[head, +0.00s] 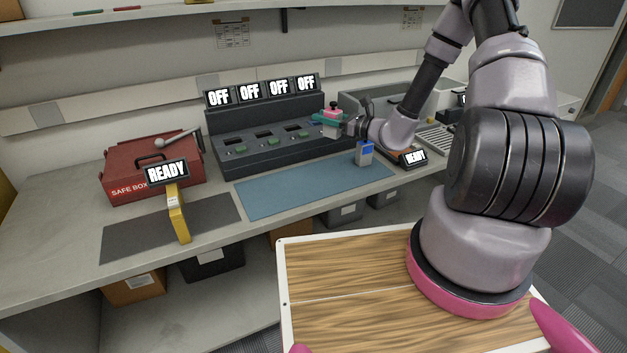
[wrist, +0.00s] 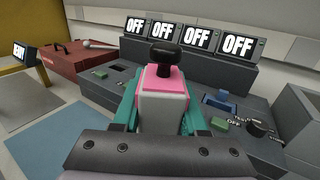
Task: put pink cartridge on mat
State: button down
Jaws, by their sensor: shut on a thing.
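The pink cartridge (wrist: 162,98), pale-bodied with a pink top and a black knob, is upright between the teal fingers of my gripper (wrist: 160,115). In the head view the pink cartridge (head: 333,108) shows small, with my gripper (head: 331,118) shut on it above the right end of the charger bank. A blue mat (head: 300,192) lies on the bench in front of the bank. A dark grey mat (head: 120,243) lies further left. The cartridge's lower part is hidden by the gripper.
A blue device (head: 364,155) stands by the blue mat's right end. A yellow device (head: 178,215) stands on the grey mat. The dark charger bank (head: 262,115) has several OFF displays. A red safe box (head: 125,165) is at left. Most of the blue mat is clear.

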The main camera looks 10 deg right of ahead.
notch_tip(320, 180, down, 2)
jog(key=s+a+n+g+y, duration=0.1)
jog(key=s+n+g+y, duration=0.2)
jog(key=g, duration=0.1)
send_over(321, 173)
notch_tip(321, 173, down, 6)
jog(key=shift+f, duration=2.25)
jog(key=shift+f, duration=0.2)
jog(key=shift+c, duration=2.2)
grip_release()
